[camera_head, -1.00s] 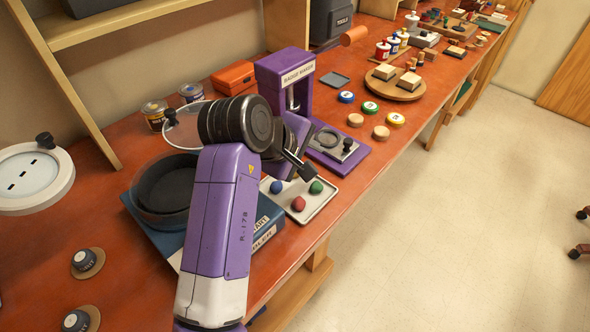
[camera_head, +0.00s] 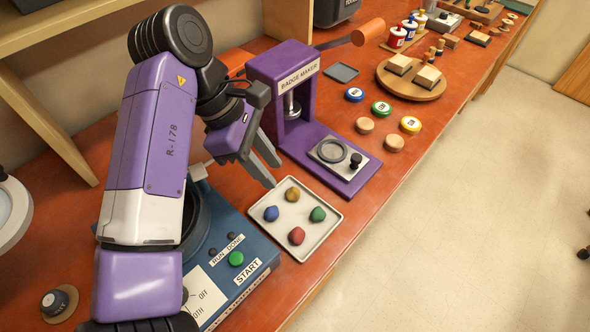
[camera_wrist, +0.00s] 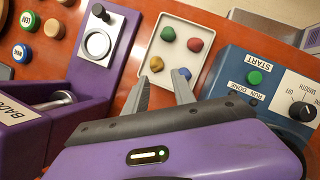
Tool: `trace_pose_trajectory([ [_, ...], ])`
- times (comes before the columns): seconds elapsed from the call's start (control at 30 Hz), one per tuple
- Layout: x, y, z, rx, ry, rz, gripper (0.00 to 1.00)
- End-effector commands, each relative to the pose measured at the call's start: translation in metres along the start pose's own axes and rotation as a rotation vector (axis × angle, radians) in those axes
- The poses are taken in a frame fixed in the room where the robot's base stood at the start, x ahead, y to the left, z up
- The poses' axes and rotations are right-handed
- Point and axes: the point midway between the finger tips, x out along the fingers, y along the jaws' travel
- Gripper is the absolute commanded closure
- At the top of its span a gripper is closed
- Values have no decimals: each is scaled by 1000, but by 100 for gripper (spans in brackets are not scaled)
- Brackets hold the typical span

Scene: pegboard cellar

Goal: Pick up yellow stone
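The yellow stone (camera_head: 292,194) is a mustard-coloured lump on a white tray (camera_head: 318,243), near the tray's back edge. It also shows in the wrist view (camera_wrist: 156,64), just beyond my fingertips. A blue stone (camera_head: 271,213), a green stone (camera_head: 318,214) and a red stone (camera_head: 296,235) lie apart from it on the same tray. My gripper (camera_head: 272,173) is open and empty, with its fingers above and behind the tray edge. In the wrist view my gripper (camera_wrist: 163,82) has its two fingers spread apart, pointing toward the tray.
A purple badge maker (camera_head: 312,132) stands right behind the tray. A blue machine (camera_head: 225,243) with a green start button is close on the left. Wooden discs and coloured tins (camera_head: 381,108) lie further right. The tray is near the table's front edge.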

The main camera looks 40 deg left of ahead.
Motion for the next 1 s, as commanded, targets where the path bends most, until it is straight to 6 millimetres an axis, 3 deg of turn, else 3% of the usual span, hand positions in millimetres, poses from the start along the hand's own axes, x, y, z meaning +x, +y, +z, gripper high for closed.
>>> trace_pose_trajectory([
  [0.47,36,-1,0,-6,-2,-7,69],
  [0.8,77,-1,1,-6,-1,-7,69],
  [1.0,79,0,1,-6,-1,-6,69],
])
